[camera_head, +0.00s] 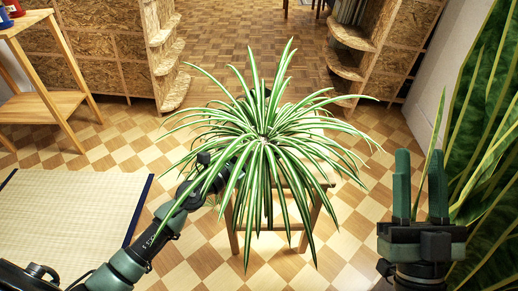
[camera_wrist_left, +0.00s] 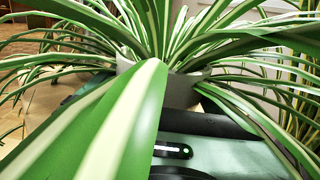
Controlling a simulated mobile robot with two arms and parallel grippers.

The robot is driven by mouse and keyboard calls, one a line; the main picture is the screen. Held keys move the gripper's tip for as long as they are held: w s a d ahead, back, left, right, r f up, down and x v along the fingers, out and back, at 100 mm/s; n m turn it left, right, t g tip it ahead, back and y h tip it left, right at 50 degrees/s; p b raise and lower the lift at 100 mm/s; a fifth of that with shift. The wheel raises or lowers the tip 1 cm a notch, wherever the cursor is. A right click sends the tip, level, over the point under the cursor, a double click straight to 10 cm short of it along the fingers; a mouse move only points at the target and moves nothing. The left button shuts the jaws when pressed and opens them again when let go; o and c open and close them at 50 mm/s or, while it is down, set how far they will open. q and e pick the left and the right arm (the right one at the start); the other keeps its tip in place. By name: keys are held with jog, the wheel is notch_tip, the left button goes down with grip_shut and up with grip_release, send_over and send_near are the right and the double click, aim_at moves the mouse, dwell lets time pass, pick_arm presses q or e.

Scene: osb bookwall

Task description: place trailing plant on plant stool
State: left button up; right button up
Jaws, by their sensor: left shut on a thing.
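The trailing plant (camera_head: 262,130) has long green-and-white striped leaves and appears upright in front of me. Its pale pot (camera_wrist_left: 182,88) shows in the left wrist view, partly covered by leaves. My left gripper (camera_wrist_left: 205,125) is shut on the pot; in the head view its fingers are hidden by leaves. The wooden plant stool (camera_head: 314,212) stands behind and below the hanging leaves, with most of its seat covered. I cannot tell whether the pot touches the seat. My right gripper (camera_head: 420,180) is open and empty to the right, fingers pointing up.
A straw mat (camera_head: 70,215) with dark edging lies at the left. A wooden rack (camera_head: 50,100) stands at the upper left. Shelving of pressed board (camera_head: 110,55) stands behind. A large leafy plant (camera_head: 490,130) crowds the right edge. Checkered floor around the stool is clear.

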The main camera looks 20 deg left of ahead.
pick_arm(q)
jog(key=shift+r, duration=0.1)
jog(key=o, duration=1.6)
jog(key=shift+o, duration=0.2)
